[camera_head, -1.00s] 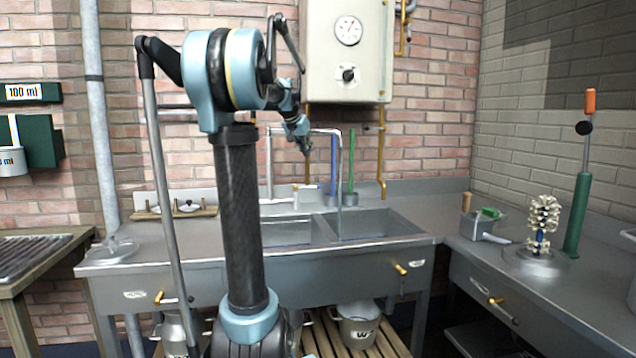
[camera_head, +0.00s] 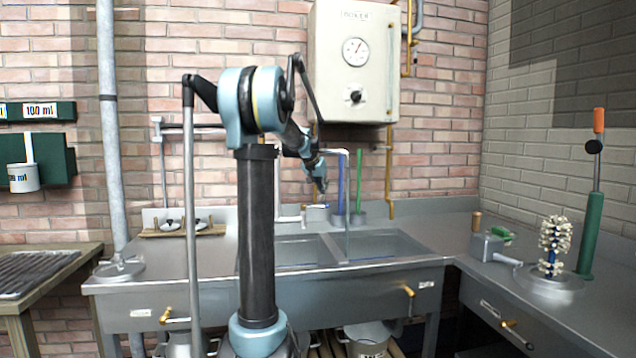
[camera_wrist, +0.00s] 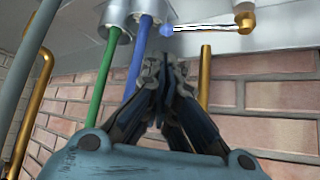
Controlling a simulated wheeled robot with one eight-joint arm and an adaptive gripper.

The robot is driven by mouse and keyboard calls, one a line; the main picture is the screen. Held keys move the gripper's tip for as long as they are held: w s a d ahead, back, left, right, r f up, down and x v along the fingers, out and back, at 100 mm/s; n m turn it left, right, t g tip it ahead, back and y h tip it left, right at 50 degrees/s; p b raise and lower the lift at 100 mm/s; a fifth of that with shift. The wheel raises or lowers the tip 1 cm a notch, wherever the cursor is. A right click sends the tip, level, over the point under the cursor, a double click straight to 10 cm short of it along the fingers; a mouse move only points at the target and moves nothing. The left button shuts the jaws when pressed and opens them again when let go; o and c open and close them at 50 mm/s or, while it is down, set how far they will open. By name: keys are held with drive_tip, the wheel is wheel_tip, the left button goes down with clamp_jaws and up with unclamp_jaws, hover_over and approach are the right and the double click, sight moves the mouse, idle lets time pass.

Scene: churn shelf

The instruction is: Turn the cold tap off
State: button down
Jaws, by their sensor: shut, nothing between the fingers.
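The cold tap shows in the wrist view as a short pale lever (camera_wrist: 205,29) with a blue ball (camera_wrist: 166,31) at one end and a brass body (camera_wrist: 245,20) at the other. My gripper (camera_wrist: 160,65) is shut and empty, its fingertips close to the blue ball with a small gap visible in the picture. In the head view my gripper (camera_head: 322,187) points down over the back of the sink (camera_head: 300,252), just above a small pale and blue part that seems to be the tap lever. Whether the fingers touch the lever, I cannot tell.
A blue rod (camera_wrist: 147,50) and a green rod (camera_wrist: 105,80) stand in grey cups beside the tap. A tall bent spout (camera_head: 346,200) rises at the sink. A white boiler (camera_head: 355,60) hangs above. The right counter (camera_head: 455,245) holds several tools.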

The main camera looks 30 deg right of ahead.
sight(315, 206)
drive_tip(key=x, duration=0.8)
drive_tip(key=shift+f, duration=0.2)
drive_tip(key=shift+w+d, duration=0.1)
drive_tip(key=shift+d, duration=0.05)
